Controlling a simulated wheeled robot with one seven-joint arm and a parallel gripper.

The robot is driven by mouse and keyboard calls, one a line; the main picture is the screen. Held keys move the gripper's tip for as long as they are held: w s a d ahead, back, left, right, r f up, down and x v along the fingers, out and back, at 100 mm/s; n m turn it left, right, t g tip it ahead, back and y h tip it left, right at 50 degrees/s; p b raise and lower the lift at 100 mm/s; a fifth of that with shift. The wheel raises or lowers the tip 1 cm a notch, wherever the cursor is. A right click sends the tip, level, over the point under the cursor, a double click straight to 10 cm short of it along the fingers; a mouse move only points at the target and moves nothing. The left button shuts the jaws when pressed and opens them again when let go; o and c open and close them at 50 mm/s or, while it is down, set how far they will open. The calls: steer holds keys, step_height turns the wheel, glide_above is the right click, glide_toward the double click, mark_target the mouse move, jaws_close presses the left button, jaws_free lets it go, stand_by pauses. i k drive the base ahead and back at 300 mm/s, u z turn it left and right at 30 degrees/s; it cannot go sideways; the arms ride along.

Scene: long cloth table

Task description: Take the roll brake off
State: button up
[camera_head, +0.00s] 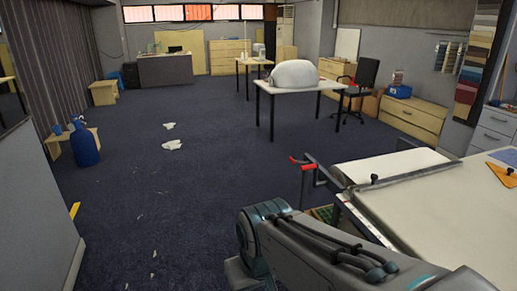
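The long cloth table (450,212) fills the lower right, with a pale top. A pale roll or folded length of cloth (395,165) lies across its far end. A metal bar with a small black knob (374,179) runs across the top in front of it. At the table's far left corner, a dark bracket with red-ended handles (303,163) sticks out to the left. It may be the roll brake, but I cannot tell for certain. My arm crosses the lower middle, short of this bracket. My gripper is not in view.
The dark carpet left of the table is open, with white scraps (172,145) on it. A blue bottle (84,145) stands by a low wooden bench at left. A white table (300,87), black chair (361,88) and wooden cabinet (413,117) stand farther back.

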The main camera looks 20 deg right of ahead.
mark_target(293, 160)
steer(key=z, duration=0.35)
steer(key=i, duration=1.75)
steer(key=z, duration=0.45)
